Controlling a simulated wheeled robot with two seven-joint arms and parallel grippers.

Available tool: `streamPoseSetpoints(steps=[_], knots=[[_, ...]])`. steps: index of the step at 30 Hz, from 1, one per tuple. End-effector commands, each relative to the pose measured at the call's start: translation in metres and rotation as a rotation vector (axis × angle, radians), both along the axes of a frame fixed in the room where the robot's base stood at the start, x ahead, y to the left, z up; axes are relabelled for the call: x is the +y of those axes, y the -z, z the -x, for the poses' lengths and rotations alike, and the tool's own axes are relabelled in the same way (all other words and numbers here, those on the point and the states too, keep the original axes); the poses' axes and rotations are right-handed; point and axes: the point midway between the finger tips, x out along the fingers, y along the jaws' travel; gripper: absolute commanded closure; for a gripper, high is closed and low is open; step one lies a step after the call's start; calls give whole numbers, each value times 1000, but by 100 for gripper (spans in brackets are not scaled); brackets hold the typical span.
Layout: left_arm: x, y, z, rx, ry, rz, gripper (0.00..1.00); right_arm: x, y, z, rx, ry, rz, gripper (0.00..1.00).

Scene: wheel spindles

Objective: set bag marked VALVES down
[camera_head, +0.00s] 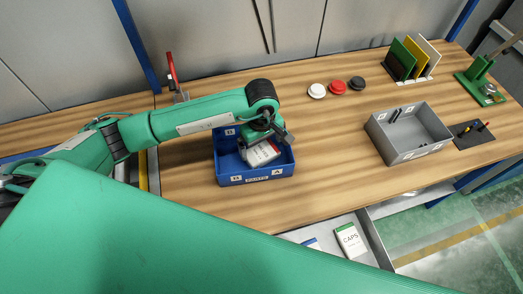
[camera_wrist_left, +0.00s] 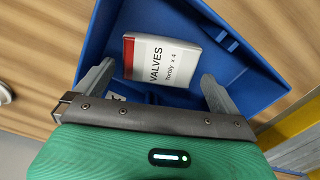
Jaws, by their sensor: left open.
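The bag marked VALVES (camera_wrist_left: 161,62) is white with a red end and lies in the blue bin. It also shows in the head view (camera_head: 262,153), partly under my gripper. The blue bin (camera_head: 256,179) stands on the wooden bench, and its wall fills much of the left wrist view (camera_wrist_left: 256,68). My left gripper (camera_head: 272,140) is over the bin. Its two fingers (camera_wrist_left: 157,88) are spread on either side of the bag's near end, with visible gaps to the bag. My right gripper is out of view.
A grey bin (camera_head: 408,153) stands to the right on the bench (camera_head: 330,185). White, red and black round pieces (camera_head: 337,87) lie behind. A rack of coloured plates (camera_head: 410,60) and a green fixture (camera_head: 481,82) stand at the back right. An open drawer below holds a CAPS bag (camera_head: 350,240).

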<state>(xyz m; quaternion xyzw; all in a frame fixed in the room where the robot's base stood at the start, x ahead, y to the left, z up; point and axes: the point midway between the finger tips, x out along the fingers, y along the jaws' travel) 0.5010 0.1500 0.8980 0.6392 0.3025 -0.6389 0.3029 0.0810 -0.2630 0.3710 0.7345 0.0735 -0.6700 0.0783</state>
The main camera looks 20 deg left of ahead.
Motion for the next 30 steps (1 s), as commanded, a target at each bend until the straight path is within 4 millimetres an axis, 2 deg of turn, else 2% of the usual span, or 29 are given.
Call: streamPoseSetpoints(steps=[1, 6, 12, 18, 30], knots=[[1, -9, -1, -7, 1, -1, 0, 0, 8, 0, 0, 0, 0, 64], [0, -45, -1, -6, 1, 1, 0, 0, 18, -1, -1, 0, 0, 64], [0, -73, -1, -3, 0, 0, 0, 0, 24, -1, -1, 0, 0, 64], [0, -82, 0, -1, -1, -1, 0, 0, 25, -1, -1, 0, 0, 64], [0, -83, 0, 1, -1, -1, 0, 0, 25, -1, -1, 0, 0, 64]])
